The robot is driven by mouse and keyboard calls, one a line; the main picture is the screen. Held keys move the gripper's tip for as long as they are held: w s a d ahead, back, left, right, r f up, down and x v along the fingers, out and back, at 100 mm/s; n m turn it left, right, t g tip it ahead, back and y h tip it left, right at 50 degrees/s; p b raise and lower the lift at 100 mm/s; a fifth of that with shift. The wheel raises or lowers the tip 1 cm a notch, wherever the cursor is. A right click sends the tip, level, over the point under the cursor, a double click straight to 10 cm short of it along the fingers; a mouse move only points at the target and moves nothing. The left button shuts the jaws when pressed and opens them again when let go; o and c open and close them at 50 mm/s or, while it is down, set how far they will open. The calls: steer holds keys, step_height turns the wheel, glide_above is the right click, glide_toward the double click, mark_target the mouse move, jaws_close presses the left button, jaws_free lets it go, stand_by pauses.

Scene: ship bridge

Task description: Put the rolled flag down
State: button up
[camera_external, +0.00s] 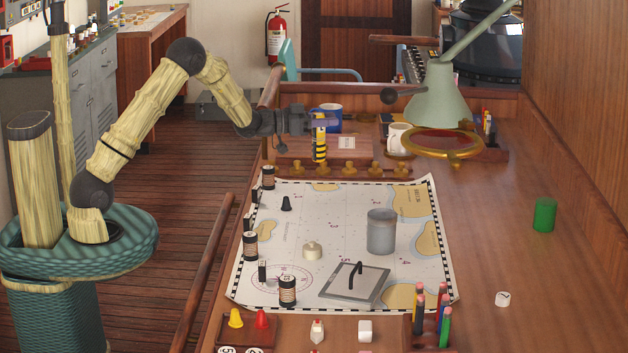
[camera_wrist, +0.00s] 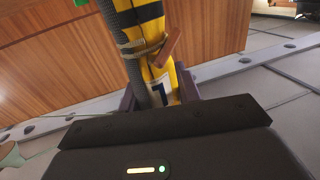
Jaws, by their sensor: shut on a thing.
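The rolled flag (camera_external: 320,151) is yellow with black bands. My gripper (camera_external: 324,121) is shut on it near its upper end, and the flag hangs upright below the fingers. It appears in front of the wooden box at the far end of the chart table; whether its lower end touches anything cannot be told. In the wrist view the rolled flag (camera_wrist: 152,50) runs up from between the purple fingers of my gripper (camera_wrist: 160,92). A tie with a small wooden toggle goes around it, beside a grey textured part.
A row of brass-coloured knobs (camera_external: 350,168) stands just below the flag in the picture. A blue mug (camera_external: 331,113), a white mug (camera_external: 397,137) and a green lamp (camera_external: 437,95) are nearby. The chart (camera_external: 335,213) holds a grey canister (camera_external: 381,232) and weights. The table's right side is mostly clear.

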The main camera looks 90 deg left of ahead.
steer(key=d, duration=1.8)
steer(key=shift+r, duration=0.15)
steer(key=shift+f, duration=2.95)
steer(key=shift+f+p, duration=0.4)
steer(key=shift+f, duration=1.65)
